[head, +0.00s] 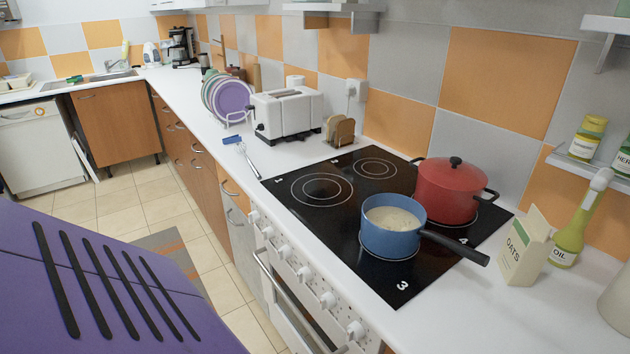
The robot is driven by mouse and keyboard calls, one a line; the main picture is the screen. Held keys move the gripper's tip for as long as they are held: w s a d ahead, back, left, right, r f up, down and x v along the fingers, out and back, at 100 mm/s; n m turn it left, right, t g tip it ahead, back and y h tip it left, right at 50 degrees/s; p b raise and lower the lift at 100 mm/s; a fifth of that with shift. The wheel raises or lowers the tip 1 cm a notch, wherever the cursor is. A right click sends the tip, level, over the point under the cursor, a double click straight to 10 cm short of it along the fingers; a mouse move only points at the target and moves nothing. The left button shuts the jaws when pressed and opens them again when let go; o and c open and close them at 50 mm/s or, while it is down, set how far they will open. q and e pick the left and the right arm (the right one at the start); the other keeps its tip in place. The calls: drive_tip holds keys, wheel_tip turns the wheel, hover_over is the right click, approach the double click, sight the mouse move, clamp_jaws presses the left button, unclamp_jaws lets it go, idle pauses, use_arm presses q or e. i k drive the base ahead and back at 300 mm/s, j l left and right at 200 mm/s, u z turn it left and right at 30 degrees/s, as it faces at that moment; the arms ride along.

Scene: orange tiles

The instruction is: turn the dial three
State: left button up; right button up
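A row of several white dials runs along the stove's white front panel (318,318). The nearest dial (355,330) is at the bottom, with others beyond it (328,299), (304,273), (283,251). Numbers beside the dials are too small to read, so I cannot tell which is dial three. The black cooktop (292,215) has a white "3" (402,285) at its near front corner. A blue pot (385,238) with pale contents stands near that mark. Neither gripper is in view.
A red lidded pot (448,192) stands behind the blue pot, whose black handle (460,248) points right. An oats carton (524,248) and oil bottle (575,230) stand at right. An oven handle (290,305) juts out below the dials. Tiled floor lies left of the stove.

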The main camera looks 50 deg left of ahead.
sight(328, 301)
drive_tip(key=i+l+u, duration=0.1)
drive_tip(key=u, duration=0.35)
drive_tip(key=i+l+u, duration=0.15)
drive_tip(key=u, duration=0.3)
